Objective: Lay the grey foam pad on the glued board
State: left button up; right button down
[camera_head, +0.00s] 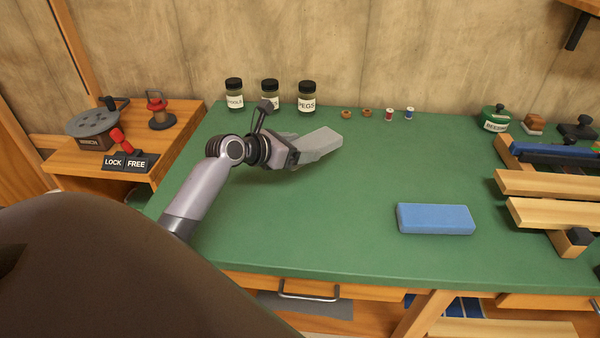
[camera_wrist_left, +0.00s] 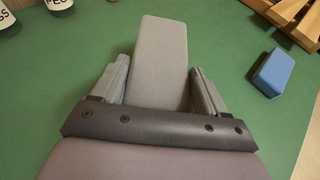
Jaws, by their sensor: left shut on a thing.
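The grey foam pad (camera_head: 320,142) is a pale flat block at the back left of the green bench. My left gripper (camera_head: 294,157) is shut on it. In the left wrist view the pad (camera_wrist_left: 160,50) sticks out forward between the two fingers of the gripper (camera_wrist_left: 158,78). The pad seems to be just above the bench top or touching it; I cannot tell which. Pale wooden boards (camera_head: 555,184) lie on the frame at the right, well apart from the pad. I cannot tell which board is glued. My right gripper is not in view.
A blue block (camera_head: 435,218) lies on the green bench (camera_head: 330,225) right of centre. Jars (camera_head: 307,97), spools (camera_head: 389,115) and a green tin (camera_head: 495,118) stand along the back. A side table (camera_head: 170,145) with a lever is at left. The bench middle is clear.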

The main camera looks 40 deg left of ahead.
aim_at(299, 179)
pick_arm(q)
notch_tip(299, 179, down, 6)
jog(key=shift+f+b, duration=0.1)
jog(key=shift+b, duration=0.7)
jog(key=shift+f, duration=0.15)
jog(key=shift+f, duration=0.15)
jog(key=o, duration=1)
